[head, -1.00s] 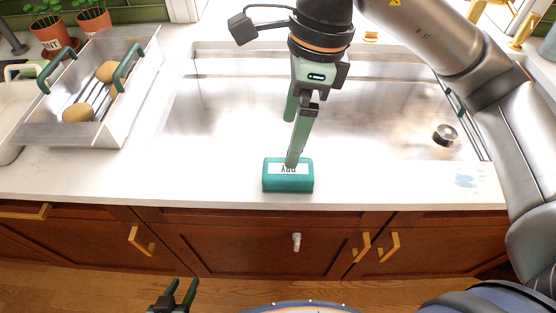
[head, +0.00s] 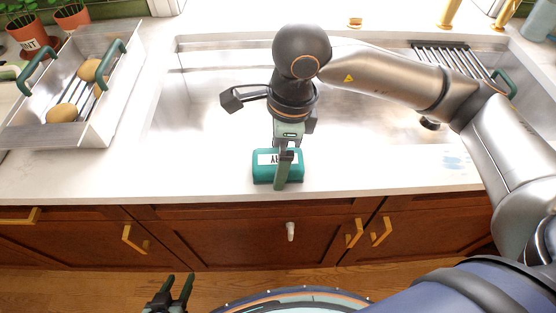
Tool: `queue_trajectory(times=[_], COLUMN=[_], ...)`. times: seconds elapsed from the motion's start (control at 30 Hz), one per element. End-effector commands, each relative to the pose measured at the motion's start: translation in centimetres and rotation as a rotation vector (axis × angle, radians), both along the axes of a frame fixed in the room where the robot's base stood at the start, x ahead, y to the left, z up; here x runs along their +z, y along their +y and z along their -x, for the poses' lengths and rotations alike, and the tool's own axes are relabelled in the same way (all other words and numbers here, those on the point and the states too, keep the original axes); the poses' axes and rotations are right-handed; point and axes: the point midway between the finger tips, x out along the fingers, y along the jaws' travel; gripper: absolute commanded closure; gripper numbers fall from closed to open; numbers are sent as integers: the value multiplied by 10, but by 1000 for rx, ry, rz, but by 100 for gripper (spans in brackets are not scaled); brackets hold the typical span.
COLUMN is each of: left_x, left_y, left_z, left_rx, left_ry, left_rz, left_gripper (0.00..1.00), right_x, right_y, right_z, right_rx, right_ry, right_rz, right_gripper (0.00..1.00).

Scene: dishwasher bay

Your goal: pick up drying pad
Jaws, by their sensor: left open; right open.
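The drying pad (head: 263,168) is a green block with a white label on top, marked with black letters. It lies on the white counter's front strip, between the sink and the cabinet fronts. My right gripper (head: 283,170) is open and points down at the pad. One finger passes in front of the pad's near side and hides part of the label; the other finger is largely hidden, so contact cannot be told. My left gripper (head: 180,288) is open and empty, low in front of the cabinets, away from the pad.
The steel sink (head: 190,110) lies behind the pad. A metal rack (head: 90,120) with green handles and several tan items stands at the left. A drying grid (head: 450,60) sits at the back right. The counter (head: 130,180) beside the pad is clear.

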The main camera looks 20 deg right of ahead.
Motion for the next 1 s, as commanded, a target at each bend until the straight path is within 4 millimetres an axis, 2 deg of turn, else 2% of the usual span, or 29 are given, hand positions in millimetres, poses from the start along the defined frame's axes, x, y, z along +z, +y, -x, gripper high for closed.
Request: queue_trajectory(times=[0.1, 0.33, 1.0], left_x=[-1, -1, 2], left_y=[2, 2, 0], left_z=[1, 0, -1], left_rx=[3, 5, 2], left_ry=[2, 1, -5], left_rz=[-2, -2, 3], left_gripper=[52, 52, 52], right_x=[-8, -9, -8], right_y=[1, 1, 1], right_z=[0, 0, 0], right_rx=[0, 0, 0], right_ry=[1, 0, 0], right_rz=[1, 0, 0], right_gripper=[0, 2, 77])
